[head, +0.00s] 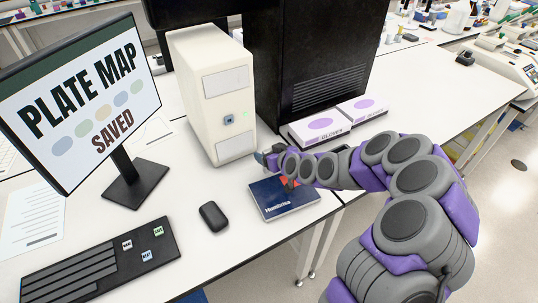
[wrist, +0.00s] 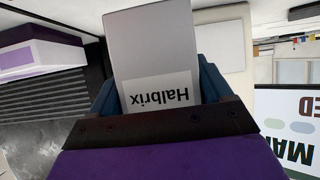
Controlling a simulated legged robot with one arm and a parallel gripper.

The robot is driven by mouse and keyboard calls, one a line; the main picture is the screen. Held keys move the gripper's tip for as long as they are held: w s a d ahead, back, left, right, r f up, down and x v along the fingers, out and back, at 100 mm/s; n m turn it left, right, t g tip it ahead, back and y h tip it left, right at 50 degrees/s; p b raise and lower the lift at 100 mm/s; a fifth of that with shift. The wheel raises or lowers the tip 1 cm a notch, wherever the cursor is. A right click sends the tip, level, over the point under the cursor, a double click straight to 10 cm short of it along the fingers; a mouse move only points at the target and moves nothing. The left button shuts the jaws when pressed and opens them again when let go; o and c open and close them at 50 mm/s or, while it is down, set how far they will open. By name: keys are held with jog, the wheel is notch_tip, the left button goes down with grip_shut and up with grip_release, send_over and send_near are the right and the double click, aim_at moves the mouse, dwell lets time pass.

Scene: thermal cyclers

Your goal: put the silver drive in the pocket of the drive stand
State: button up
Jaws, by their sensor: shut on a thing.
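The silver drive (wrist: 155,45) fills the middle of the wrist view, with a white "Halbrix" label that reads upside down. My gripper (wrist: 158,85) is shut on it, with a dark blue finger on each side. In the head view my gripper (head: 268,158) is small, in front of the cream computer tower and above the table. The drive is too small there to make out clearly. I cannot identify the drive stand or its pocket in either view; my arm hides part of the table.
A cream tower (head: 212,95) stands behind my gripper, beside a large black machine (head: 310,60). Glove boxes (head: 325,127) lie to the right. A dark blue flat item (head: 285,203) lies below my arm, near a mouse (head: 214,215), a keyboard (head: 100,262) and a monitor (head: 75,105).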

jog(key=f, duration=0.2)
jog(key=w+a+f, duration=0.1)
jog(key=shift+f+b, duration=0.3)
jog(key=shift+b, duration=0.05)
jog(key=shift+s+d+f, duration=0.1)
jog(key=shift+s+f, duration=0.1)
jog(key=shift+d, duration=0.85)
jog(key=o, duration=0.7)
jog(key=shift+a, duration=0.1)
jog(key=o, duration=0.4)
jog(key=shift+a+f, duration=0.1)
jog(key=shift+a, duration=0.6)
jog(key=shift+c, duration=0.2)
jog(key=shift+s+d+r, duration=0.1)
jog(key=shift+d+r, duration=0.25)
jog(key=shift+d, duration=0.25)
jog(key=p+v, duration=0.1)
jog(key=v, duration=1)
jog(key=shift+s+p, duration=0.2)
jog(key=shift+p, duration=0.1)
